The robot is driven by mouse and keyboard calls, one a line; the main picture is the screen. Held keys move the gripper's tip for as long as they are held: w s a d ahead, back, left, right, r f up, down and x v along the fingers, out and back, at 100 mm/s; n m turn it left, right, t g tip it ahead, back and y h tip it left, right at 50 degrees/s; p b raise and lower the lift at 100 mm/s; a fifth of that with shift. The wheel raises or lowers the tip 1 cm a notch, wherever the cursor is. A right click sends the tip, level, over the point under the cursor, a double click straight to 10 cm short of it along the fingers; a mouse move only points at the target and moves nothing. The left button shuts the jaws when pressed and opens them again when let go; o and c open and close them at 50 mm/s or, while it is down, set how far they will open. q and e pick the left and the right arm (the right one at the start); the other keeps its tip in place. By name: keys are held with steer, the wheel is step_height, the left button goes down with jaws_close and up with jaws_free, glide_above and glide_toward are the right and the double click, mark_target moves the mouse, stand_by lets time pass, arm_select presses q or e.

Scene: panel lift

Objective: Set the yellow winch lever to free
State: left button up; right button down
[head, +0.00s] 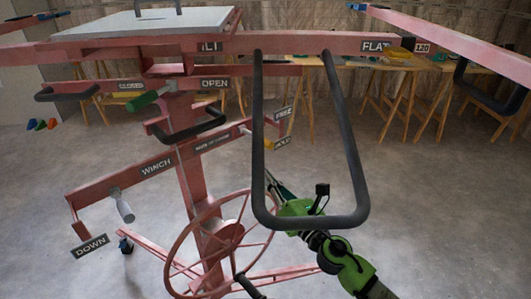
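The yellow winch lever (244,131) shows as a small yellow piece at the right end of the red WINCH bar. The black loop handle passes in front of this area, so its full length and exact setting are hard to tell. A FREE label (284,113) is above and a HOLD label (282,142) below, to the right of the lever. My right gripper (272,180) reaches in from the lower right, below the lever and HOLD label, apart from them. It is partly hidden by the black loop, and its finger opening is unclear. My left gripper is not in view.
A black loop handle (352,170) hangs down in front of my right gripper. A red wheel (172,250) stands at lower middle. A crank with a grey grip (125,210) is at left by the DOWN label. Open concrete floor lies at right; wooden trestle tables stand behind.

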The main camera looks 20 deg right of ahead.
mark_target(266, 139)
steer(key=x, duration=0.1)
steer(key=p+x, duration=0.1)
steer(key=x, duration=0.1)
steer(key=shift+w+r, duration=0.25)
steer(key=shift+r, duration=0.15)
steer(key=r+p, duration=0.1)
steer(key=d+r+p, duration=0.1)
steer(key=shift+w+d+r, duration=0.3)
steer(key=shift+d, duration=0.05)
steer(key=shift+r, duration=0.1)
steer(key=shift+g, duration=0.8)
step_height(266, 139, up, 5)
steer(key=p, duration=1.1)
steer(key=shift+p, duration=0.35)
steer(key=shift+w+r, duration=0.1)
